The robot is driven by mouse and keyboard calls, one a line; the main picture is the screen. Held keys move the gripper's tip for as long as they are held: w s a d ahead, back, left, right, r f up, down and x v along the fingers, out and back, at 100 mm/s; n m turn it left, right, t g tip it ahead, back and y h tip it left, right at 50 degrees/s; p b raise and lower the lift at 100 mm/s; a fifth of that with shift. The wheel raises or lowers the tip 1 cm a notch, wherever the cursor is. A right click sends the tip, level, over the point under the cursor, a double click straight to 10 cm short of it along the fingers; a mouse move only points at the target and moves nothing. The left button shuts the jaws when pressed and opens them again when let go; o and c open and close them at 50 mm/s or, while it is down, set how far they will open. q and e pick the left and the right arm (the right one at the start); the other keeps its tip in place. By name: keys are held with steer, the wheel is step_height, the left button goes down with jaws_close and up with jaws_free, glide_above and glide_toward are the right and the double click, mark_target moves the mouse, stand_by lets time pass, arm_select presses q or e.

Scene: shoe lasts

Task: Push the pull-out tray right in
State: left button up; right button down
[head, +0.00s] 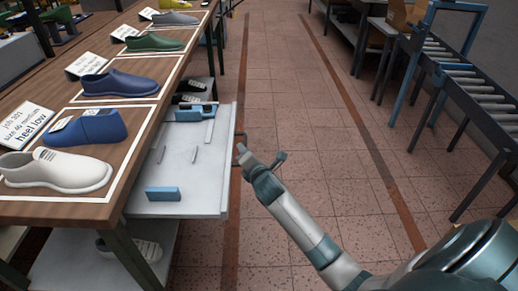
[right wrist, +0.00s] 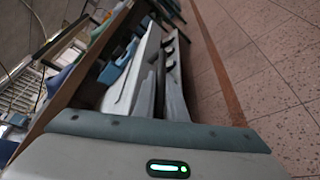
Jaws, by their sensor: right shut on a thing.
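The white pull-out tray (head: 205,200) sticks out from under the wooden table top into the aisle. Its long front edge runs along the tiled floor side. My right gripper (head: 242,153) is at the middle of that edge and is shut on the tray's handle; the exact grip is small and partly hidden. The tray also shows in the right wrist view (right wrist: 122,92), running away from the gripper. The tray carries blue blocks (head: 162,194) and thin grey pieces (head: 193,154). My left gripper is not in view.
The table top (head: 80,210) bears several shoes, a blue last (head: 88,129) and cards. A lower shelf (head: 75,265) holds more shoes. The tiled aisle (head: 310,120) is clear. A roller conveyor (head: 470,85) stands at the right.

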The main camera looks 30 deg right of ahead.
mark_target(167, 150)
steer(key=w+a, duration=0.2)
steer(key=a, duration=0.1)
steer(key=w+a, duration=0.2)
steer(key=a, duration=0.2)
steer(key=w+a, duration=0.2)
steer(key=a, duration=0.1)
steer(key=shift+w+a+r, duration=0.1)
steer(key=shift+w+a, duration=0.1)
steer(key=shift+a, duration=0.1)
steer(key=w+a, duration=0.2)
steer(key=a, duration=0.1)
steer(key=w+a, duration=0.1)
steer(key=a, duration=0.1)
steer(key=w+a, duration=0.1)
steer(key=a, duration=0.1)
steer(key=w+a+b, duration=0.1)
steer(key=a, duration=0.1)
steer(key=w+a+b, duration=0.1)
steer(key=w+a, duration=0.1)
steer(key=shift+a, duration=0.1)
steer(key=shift+w+a, duration=0.1)
steer(key=shift+a, duration=0.05)
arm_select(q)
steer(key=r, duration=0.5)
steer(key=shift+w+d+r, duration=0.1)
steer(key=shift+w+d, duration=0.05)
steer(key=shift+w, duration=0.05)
arm_select(e)
steer(key=shift+r, duration=0.1)
